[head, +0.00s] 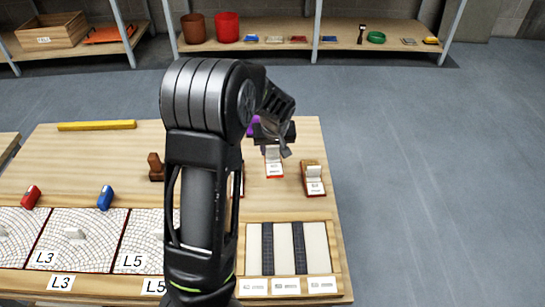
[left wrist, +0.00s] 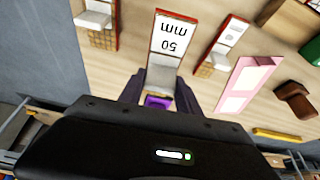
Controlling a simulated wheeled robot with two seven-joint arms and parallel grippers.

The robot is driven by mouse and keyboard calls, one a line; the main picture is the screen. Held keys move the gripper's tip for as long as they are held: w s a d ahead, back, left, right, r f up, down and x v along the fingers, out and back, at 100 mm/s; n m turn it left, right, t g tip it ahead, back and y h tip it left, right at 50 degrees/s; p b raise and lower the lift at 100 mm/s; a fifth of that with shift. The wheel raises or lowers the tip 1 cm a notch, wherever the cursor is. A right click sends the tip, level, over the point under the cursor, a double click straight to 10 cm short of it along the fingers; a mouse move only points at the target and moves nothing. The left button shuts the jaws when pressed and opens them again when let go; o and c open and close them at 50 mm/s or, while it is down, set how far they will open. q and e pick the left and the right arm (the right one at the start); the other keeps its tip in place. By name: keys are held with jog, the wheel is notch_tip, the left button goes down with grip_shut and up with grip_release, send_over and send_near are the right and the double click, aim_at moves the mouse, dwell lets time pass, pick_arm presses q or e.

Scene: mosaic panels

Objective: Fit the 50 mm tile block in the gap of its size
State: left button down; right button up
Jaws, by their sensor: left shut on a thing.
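My left gripper (head: 277,125) is over the far right part of the table, its fingers partly hidden in the head view. In the left wrist view the gripper (left wrist: 165,95) is shut on a purple block (left wrist: 157,103). The purple also shows beside the gripper in the head view (head: 254,122). A red-edged stand (left wrist: 173,38) with a white label reading 50 mm is directly beyond the block; I cannot tell whether they touch. A framed panel (head: 338,262) with pale and dark stripes lies at the table's near right. My right gripper is not in view.
Mosaic panels marked L3 (head: 80,240) and L5 (head: 142,250) lie at the near left, partly behind my arm. Another labelled stand (head: 313,180) is at the right. Red (head: 31,196) and blue (head: 105,197) pieces and a yellow bar (head: 97,126) lie on the table.

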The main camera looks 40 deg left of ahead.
pick_arm(q)
jog(key=shift+r, duration=0.85)
jog(key=shift+s, duration=0.1)
jog(key=shift+s+f+m, duration=0.15)
jog(key=shift+s+m, duration=0.1)
jog(key=shift+m, duration=0.05)
jog(key=shift+s+d+f+m, duration=0.1)
jog(key=shift+s+d+m, duration=0.2)
jog(key=w+d+r+m+h, duration=0.1)
jog(key=d+r+m, duration=0.25)
jog(key=d, duration=0.45)
jog(key=w+d+r+m+t+h, duration=0.1)
jog(key=d+r+m, duration=0.1)
jog(key=d+r, duration=0.45)
jog(key=w+d+r+m+h, duration=0.1)
jog(key=d+r+m, duration=0.2)
jog(key=d, duration=0.7)
jog(key=p+v, duration=0.6)
jog(key=p, duration=0.9)
jog(key=shift+w+a+n, duration=0.2)
jog(key=shift+a+n, duration=0.05)
jog(key=shift+n, duration=0.1)
